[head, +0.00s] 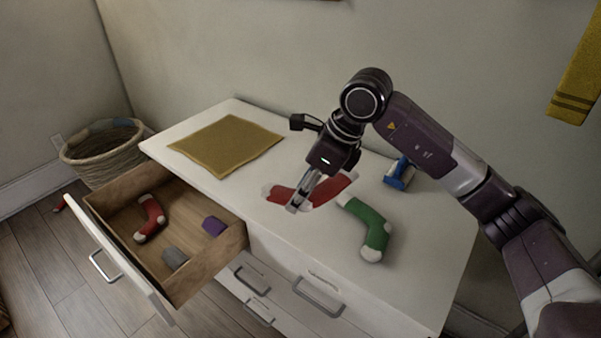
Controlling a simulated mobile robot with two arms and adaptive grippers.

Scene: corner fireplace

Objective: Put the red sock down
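A red sock with white ends (334,188) is over the white dresser top (410,262). My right gripper (298,205) points down and its fingers close across the middle of the sock, covering part of it. I cannot tell whether the sock touches the surface. A second red sock with white ends (151,216) lies in the open drawer (122,190). A green sock with white ends (368,231) lies on the dresser top, just right of the held sock. My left gripper is not in view.
A mustard cloth (228,144) lies flat at the dresser's back left. A blue and white object (399,174) stands behind the green sock. The drawer also holds a grey item (175,258) and a purple item (214,226). A woven basket (101,157) stands on the floor. The dresser's front right is clear.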

